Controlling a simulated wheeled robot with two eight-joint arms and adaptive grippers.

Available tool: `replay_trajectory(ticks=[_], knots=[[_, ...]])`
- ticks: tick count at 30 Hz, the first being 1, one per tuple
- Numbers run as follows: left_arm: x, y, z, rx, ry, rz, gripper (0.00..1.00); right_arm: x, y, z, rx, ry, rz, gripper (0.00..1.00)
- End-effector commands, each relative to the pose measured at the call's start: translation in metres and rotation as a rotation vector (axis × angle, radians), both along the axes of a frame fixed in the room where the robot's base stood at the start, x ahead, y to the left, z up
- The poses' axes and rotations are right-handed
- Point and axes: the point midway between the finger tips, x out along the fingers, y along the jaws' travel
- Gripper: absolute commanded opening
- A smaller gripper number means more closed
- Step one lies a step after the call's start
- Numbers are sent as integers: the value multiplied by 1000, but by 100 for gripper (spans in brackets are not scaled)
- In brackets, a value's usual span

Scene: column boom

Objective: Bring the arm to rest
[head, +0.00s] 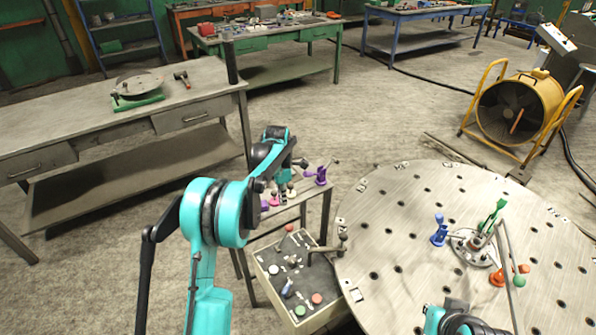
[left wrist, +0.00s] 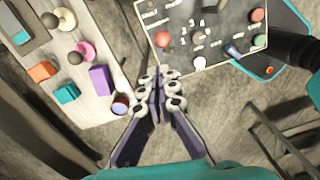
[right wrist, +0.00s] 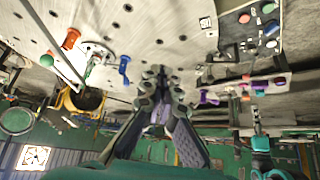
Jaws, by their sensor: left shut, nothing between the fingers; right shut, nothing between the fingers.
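My left arm (head: 215,212) comes in from the left and bends at a teal elbow. Its gripper (head: 288,186) points down by the small stand beside the control box. In the left wrist view the left gripper (left wrist: 158,88) is shut and empty, over the gap between the stand and the box. My right arm (head: 455,320) shows only as a teal and black part at the bottom edge of the head view. In the right wrist view the right gripper (right wrist: 160,80) is shut and empty, with the perforated round table behind its tips.
The control box (head: 268,262) has coloured buttons and a lever. The stand (left wrist: 95,108) holds several coloured knobs and blocks. The round table (head: 390,225) carries blue (head: 439,232), green (head: 492,216) and orange (head: 498,276) pieces. A workbench (head: 60,110) stands left; a yellow fan (head: 520,110) stands right.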

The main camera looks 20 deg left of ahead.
Motion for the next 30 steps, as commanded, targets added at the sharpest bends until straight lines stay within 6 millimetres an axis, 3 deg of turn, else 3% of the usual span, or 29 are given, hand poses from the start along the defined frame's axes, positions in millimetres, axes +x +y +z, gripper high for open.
replay_trajectory(ticks=[5, 11, 15, 21, 25, 30], knots=[[-2, -1, 4, 1, -6, -20, 0, 0, 0, 0, 0, 0, 0, 0], [-30, -15, 48, 20, -81, -267, 0, 0, 0, -2, 0, 0, 0, 0], [-68, -31, 89, 63, -166, -562, 0, 0, 0, -5, 0, 0, 0, 0], [-132, -52, 126, 162, -272, -986, 0, 0, 0, -8, 0, 0, 0, 0], [-177, -63, 137, 248, -325, -1258, 0, 0, 0, -10, 0, 0, 0, 0], [-236, -75, 135, 390, -373, -1610, 0, 0, 0, -13, 0, 0, 0, 0]])
